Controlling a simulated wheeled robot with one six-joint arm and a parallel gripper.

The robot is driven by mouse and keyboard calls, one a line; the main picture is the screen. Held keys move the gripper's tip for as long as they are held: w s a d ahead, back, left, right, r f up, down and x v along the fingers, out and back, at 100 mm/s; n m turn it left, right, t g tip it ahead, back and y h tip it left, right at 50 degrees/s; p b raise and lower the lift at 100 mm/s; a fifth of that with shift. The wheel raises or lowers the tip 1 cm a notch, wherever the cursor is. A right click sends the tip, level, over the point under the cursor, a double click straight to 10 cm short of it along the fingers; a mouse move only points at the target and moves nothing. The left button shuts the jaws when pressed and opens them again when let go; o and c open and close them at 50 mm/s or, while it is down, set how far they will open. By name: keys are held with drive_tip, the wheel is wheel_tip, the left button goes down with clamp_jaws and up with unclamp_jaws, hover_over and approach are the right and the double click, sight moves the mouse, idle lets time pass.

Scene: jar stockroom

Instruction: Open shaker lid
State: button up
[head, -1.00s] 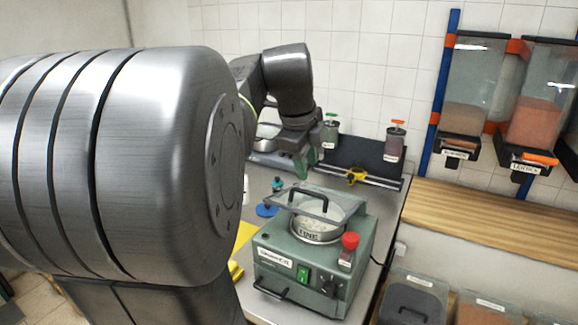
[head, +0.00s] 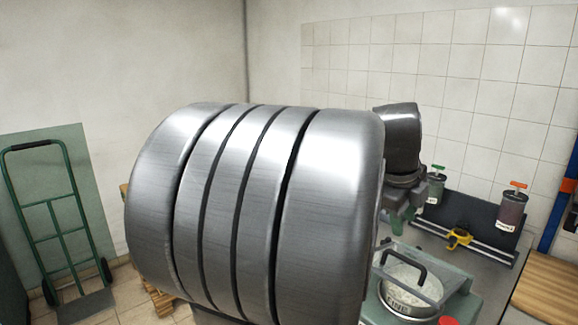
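The shaker (head: 464,309) is a green bench machine at the lower right of the head view, cut off by the bottom edge. Its clear flat lid (head: 446,282) with a dark handle (head: 405,262) lies over a round metal sieve (head: 404,298) holding pale material. The lid looks down. My gripper (head: 392,222) is behind and above the shaker, apart from the lid handle, and partly hidden by my arm. Its fingers are too small and covered to tell open from shut.
Two jars with a green (head: 437,168) and an orange top (head: 518,186) stand at a dark panel (head: 470,218) behind the shaker. A yellow clamp (head: 459,238) sits on a rail. A green hand truck (head: 55,215) stands far left. A wooden counter (head: 545,290) is at right.

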drive_tip(key=p, duration=0.1)
hover_over(401, 275)
wheel_tip(401, 275, down, 11)
drive_tip(key=shift+f, duration=0.2)
drive_tip(key=shift+r, duration=0.1)
